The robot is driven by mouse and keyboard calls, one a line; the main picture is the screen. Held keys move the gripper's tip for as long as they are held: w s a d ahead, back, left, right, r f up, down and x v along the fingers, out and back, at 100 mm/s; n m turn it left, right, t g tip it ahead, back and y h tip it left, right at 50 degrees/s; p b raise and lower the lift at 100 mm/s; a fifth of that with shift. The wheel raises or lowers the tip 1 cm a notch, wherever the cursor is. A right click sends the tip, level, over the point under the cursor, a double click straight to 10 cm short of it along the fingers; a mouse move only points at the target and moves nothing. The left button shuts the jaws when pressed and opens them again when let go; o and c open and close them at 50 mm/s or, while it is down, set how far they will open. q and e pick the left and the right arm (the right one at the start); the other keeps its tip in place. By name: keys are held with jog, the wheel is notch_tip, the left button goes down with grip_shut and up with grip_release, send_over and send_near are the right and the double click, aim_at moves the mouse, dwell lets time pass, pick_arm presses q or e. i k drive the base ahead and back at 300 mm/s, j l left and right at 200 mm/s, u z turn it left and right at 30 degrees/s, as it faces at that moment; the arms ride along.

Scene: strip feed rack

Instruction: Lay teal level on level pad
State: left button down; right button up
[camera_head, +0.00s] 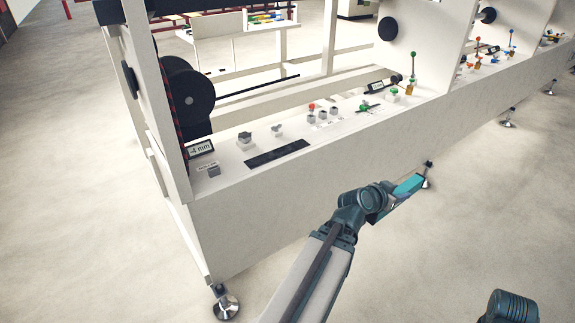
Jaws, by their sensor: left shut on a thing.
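The teal level (409,186) is a short bar held in my left gripper (392,202), in front of the rack's front panel and below its deck. My left gripper is shut on it, and the jaws hide part of the bar. A dark flat strip (276,153) lies bare on the rack's deck, up and to the left of the gripper. It may be the level pad, but no label on it can be read. My right gripper is not in view; only a dark part of my right arm shows at the bottom right corner.
The white rack (300,205) stands on levelling feet (226,303). Its deck bears a "4 mm" display (201,148), grey blocks (245,139), a red knob (311,106) and a black reel (188,95). White uprights rise from the deck. The floor in front is clear.

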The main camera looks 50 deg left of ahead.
aim_at(279, 153)
jog(key=l+u, duration=0.1)
jog(key=u, duration=0.75)
